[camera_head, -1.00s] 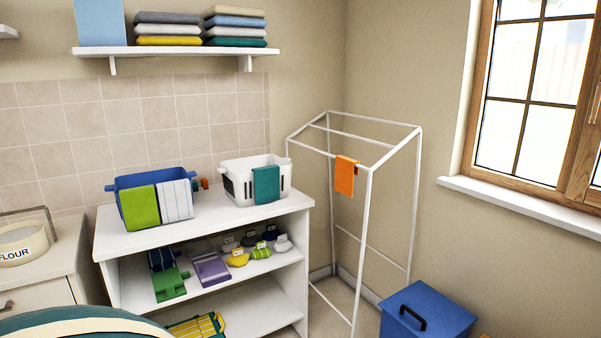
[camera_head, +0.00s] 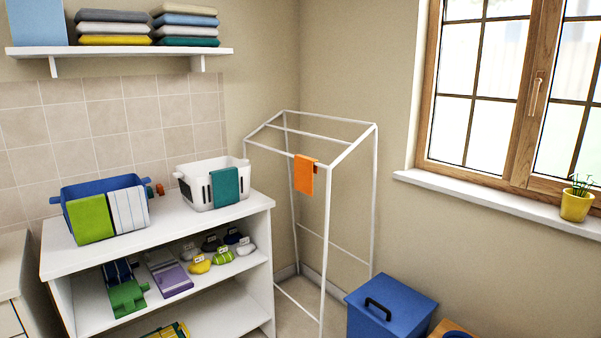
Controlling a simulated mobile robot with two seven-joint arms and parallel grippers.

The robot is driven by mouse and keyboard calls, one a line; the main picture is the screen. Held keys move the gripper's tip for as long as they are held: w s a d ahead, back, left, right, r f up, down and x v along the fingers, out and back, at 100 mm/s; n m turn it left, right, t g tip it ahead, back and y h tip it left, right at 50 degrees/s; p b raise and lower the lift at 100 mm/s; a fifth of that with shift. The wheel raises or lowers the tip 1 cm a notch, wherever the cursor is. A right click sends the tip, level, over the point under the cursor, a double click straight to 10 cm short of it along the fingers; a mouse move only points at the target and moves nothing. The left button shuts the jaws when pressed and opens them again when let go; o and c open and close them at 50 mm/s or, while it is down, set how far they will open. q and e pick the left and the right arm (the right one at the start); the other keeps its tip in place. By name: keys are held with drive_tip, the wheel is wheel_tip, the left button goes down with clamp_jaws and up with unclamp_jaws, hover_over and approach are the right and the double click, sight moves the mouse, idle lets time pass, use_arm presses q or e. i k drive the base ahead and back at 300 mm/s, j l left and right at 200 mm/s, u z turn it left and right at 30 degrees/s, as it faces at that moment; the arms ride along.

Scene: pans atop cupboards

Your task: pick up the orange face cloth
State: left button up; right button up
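The orange face cloth (camera_head: 304,174) hangs over the front top bar of a white drying rack (camera_head: 325,232), near the rack's front right corner. Its front side hangs down flat, and a small part shows behind the bar. Nothing touches it except the rack. Neither of my grippers is in view.
A white shelf unit (camera_head: 172,230) stands left of the rack, with a blue basket (camera_head: 75,192) and a white basket (camera_head: 200,191) on top, cloths over their rims. A blue lidded bin (camera_head: 385,315) stands in front right of the rack. A yellow plant pot (camera_head: 576,206) sits on the windowsill.

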sight(304, 168)
drive_tip(key=i+j+z, duration=0.1)
drive_tip(key=i+z, duration=0.15)
drive_tip(key=i, duration=0.25)
drive_tip(key=i+j+z, duration=0.2)
drive_tip(key=i, duration=0.25)
drive_tip(key=i+j+z, duration=0.25)
drive_tip(key=i, duration=0.2)
